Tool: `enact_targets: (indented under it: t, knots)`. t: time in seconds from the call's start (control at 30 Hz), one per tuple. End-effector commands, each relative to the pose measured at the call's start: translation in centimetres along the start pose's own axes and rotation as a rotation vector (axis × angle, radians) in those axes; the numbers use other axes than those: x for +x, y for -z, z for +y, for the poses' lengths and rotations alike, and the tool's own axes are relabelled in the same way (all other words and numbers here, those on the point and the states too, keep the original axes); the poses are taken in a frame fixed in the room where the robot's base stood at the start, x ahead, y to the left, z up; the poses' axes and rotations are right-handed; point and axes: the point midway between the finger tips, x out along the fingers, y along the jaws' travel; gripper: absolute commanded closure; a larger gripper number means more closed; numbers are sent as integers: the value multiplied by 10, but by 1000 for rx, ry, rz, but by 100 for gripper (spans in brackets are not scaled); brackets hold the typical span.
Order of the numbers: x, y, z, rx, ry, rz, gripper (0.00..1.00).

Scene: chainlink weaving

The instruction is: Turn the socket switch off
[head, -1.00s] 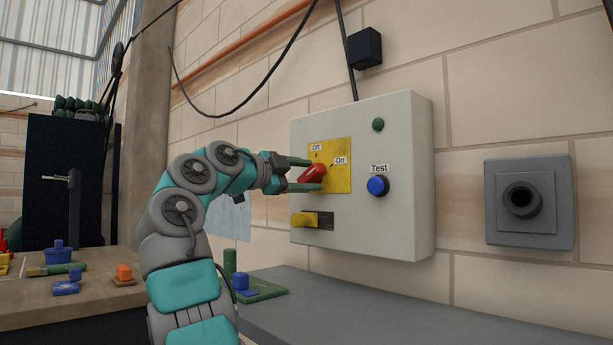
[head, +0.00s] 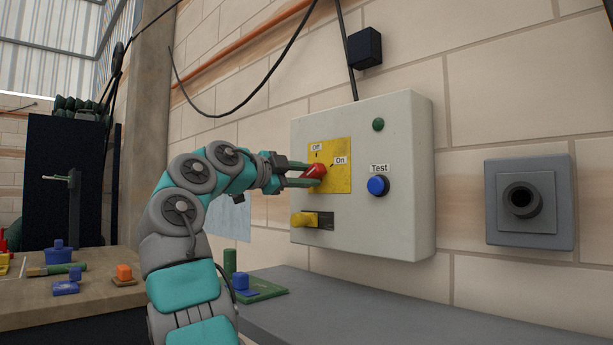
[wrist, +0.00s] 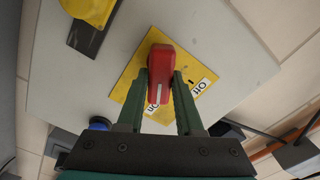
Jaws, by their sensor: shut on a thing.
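The socket switch is a red rotary knob (head: 319,170) on a yellow plate (head: 341,183), fixed to a grey wall box (head: 400,135). The "Off" label (head: 317,147) is above the knob and the "On" label (head: 340,160) is at its upper right. My gripper (head: 306,174) reaches in from the left and is shut on the knob. In the wrist view the red knob (wrist: 158,68) sits between the two green fingers of my gripper (wrist: 161,85). Its lower end lies by the "On" label (wrist: 155,97), with "Off" (wrist: 200,87) to the right.
On the box are a blue Test button (head: 378,186), a green lamp (head: 378,125) and a yellow slider (head: 304,219) below the switch. A grey round socket (head: 522,199) is on the wall to the right. Below is a grey bench (head: 350,310), largely clear at right.

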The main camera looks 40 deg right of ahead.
Motion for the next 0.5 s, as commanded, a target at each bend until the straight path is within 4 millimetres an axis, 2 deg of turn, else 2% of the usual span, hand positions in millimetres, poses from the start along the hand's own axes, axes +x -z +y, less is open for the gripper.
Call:
enact_targets:
  t: [0.27, 0.5]
  knots:
    - [1, 0, 0, -95, -3, 0, 100]
    - [2, 0, -3, -284, -5, 0, 100]
